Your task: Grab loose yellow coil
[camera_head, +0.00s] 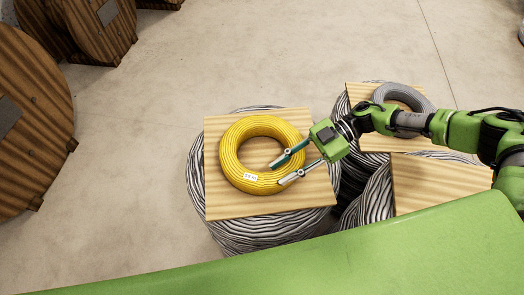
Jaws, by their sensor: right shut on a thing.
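The yellow coil (235,144) lies flat on a square wooden board (225,208), which rests on a large drum of grey cable (197,170). A small white label shows on the coil's front side. My right gripper (278,173) comes in from the right and is shut on the coil's lower right part. One finger reaches toward the coil's hole and the other is near its outer edge. The fingers hide part of the ring there. The coil looks to be resting on the board. My left gripper is not in view.
A grey coil (420,101) lies on another board at the right, behind my right arm. A bare board (430,185) sits nearer. Large wooden reels (32,125) stand at the left. The concrete floor (260,50) behind the drums is clear.

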